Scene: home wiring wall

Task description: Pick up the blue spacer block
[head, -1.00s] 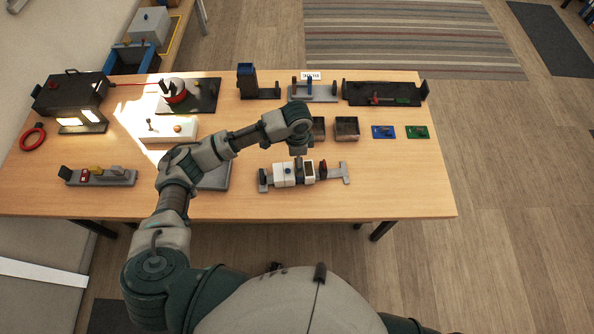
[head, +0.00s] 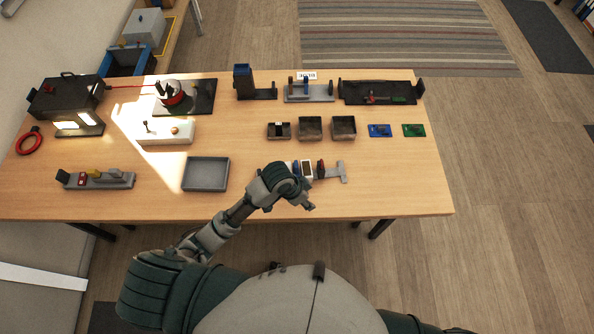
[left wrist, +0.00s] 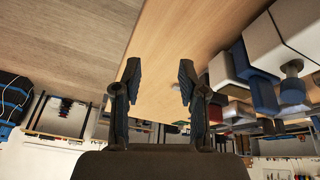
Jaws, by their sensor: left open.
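A grey rail with white, blue, dark and red modules (head: 308,170) lies near the table's front edge in the head view, its left part hidden behind my left arm. A narrow blue piece (head: 296,168) shows among its modules; I cannot tell for sure that it is the spacer block. In the left wrist view a blue slab (left wrist: 241,62) sits against white blocks, right of the fingers. My left gripper (left wrist: 159,72) is open and empty, with bare tabletop beyond its fingertips. In the head view it (head: 308,205) is by the front edge, just nearer than the rail. My right gripper is not in view.
An empty grey tray (head: 206,187) lies left of the rail. Several small bins (head: 310,138) stand behind it, with a blue card (head: 380,131) and a green card (head: 414,131) to their right. The table's right front is clear.

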